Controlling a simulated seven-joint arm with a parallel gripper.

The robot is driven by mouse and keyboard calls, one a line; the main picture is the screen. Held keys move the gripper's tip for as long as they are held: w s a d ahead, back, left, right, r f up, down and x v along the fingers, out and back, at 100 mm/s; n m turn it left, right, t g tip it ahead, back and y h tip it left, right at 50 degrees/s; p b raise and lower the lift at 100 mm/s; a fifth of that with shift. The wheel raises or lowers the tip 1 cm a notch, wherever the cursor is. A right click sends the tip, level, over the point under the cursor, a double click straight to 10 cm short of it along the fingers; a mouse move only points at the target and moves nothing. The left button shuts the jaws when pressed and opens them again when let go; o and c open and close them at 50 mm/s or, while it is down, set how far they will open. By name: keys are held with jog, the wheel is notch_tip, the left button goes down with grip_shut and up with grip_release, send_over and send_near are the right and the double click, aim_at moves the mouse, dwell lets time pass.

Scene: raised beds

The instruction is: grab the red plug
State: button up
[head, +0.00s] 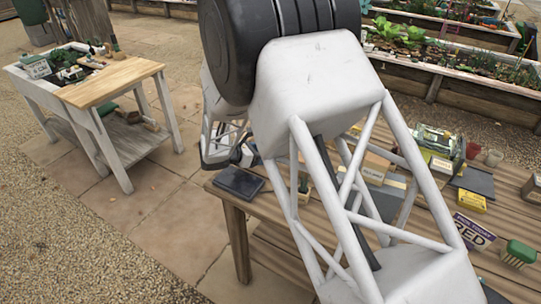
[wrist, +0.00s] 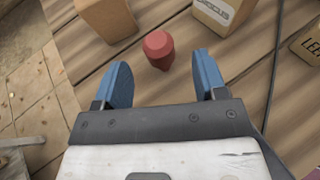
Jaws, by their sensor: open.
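The red plug (wrist: 158,48) stands on the slatted wooden table in the wrist view, a small red piece with a wider rounded top. My gripper (wrist: 161,78) is open, with its two blue fingers apart. The plug shows just beyond the fingertips, roughly midway between them and not touching either. In the head view my arm covers much of the table, and I cannot make out the plug there.
A plain wooden block (wrist: 108,18) and a labelled box (wrist: 222,14) stand close on either side of the plug. A dark cable (wrist: 274,65) runs at the right. In the head view, a black tray (head: 239,182) lies at the table's left corner.

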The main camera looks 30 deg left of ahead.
jog(key=shift+w+d+f, duration=0.2)
jog(key=shift+w+d, duration=0.05)
jog(key=shift+w, duration=0.2)
jog(key=shift+x, duration=2.6)
jog(key=shift+r, duration=0.15)
jog(key=c, duration=1)
jog(key=shift+r, duration=0.1)
